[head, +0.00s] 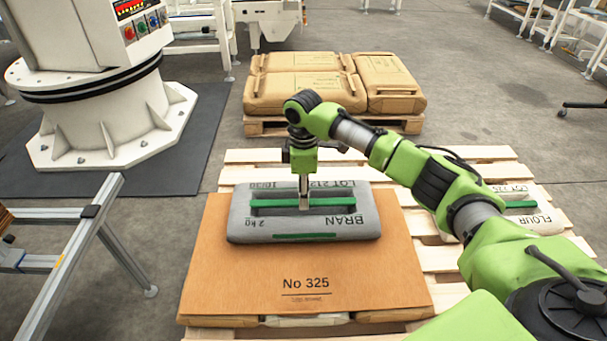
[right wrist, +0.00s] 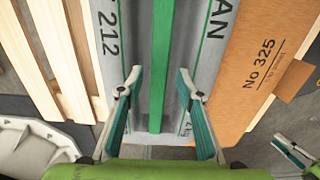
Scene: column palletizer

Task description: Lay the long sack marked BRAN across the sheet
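The long grey sack marked BRAN (head: 335,233) lies lengthwise across the back part of the brown sheet (head: 225,285) marked No 325. Its lettering is upside down in the head view. A raised green strap (head: 275,204) runs along its top; it also shows in the right wrist view (right wrist: 160,60). My right gripper (head: 304,203) is over the middle of the sack, pointing down. In the right wrist view its fingers (right wrist: 160,88) stand apart on either side of the strap, with gaps. My left gripper shows only partly at that view's lower right (right wrist: 292,150); its opening is unclear.
The sheet covers sacks on a slatted pallet (head: 440,258). A sack marked FLOUR (head: 530,220) lies at the right, partly behind my arm. A second pallet (head: 265,125) with brown sacks stands behind. A white machine base (head: 105,135) and a metal frame (head: 75,250) stand left.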

